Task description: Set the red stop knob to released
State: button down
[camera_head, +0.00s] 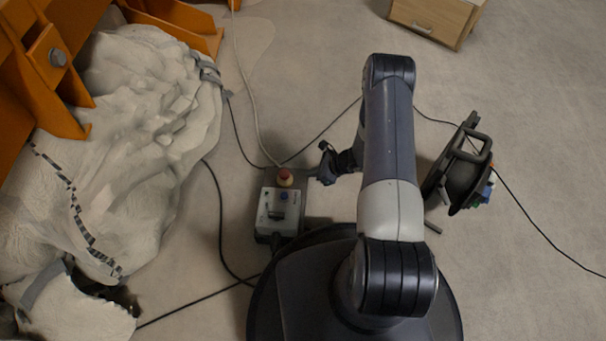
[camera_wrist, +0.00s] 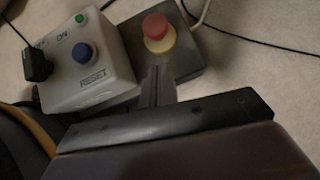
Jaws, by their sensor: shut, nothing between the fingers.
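The red stop knob (camera_head: 285,174) sits on a yellow collar at the back end of a small control box (camera_head: 279,209) on the floor. In the wrist view the knob (camera_wrist: 155,27) stands above its yellow base, at the upper middle. I cannot tell whether it is pressed or released. My gripper (camera_head: 323,165) is to the right of the knob in the head view, apart from it. In the wrist view the gripper's fingers (camera_wrist: 157,88) are shut and empty, in front of the knob and not visibly touching it.
The box also carries a blue reset button (camera_wrist: 84,53) and a black switch (camera_wrist: 37,65). Cables run over the floor around it. A pale sandbed bag (camera_head: 150,130) with orange frame parts is at left. A black cable reel (camera_head: 462,165) stands at right.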

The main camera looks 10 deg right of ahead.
aim_at(288, 180)
jog(key=b+x, duration=0.3)
jog(key=x, duration=0.6)
jog(key=shift+r, duration=1)
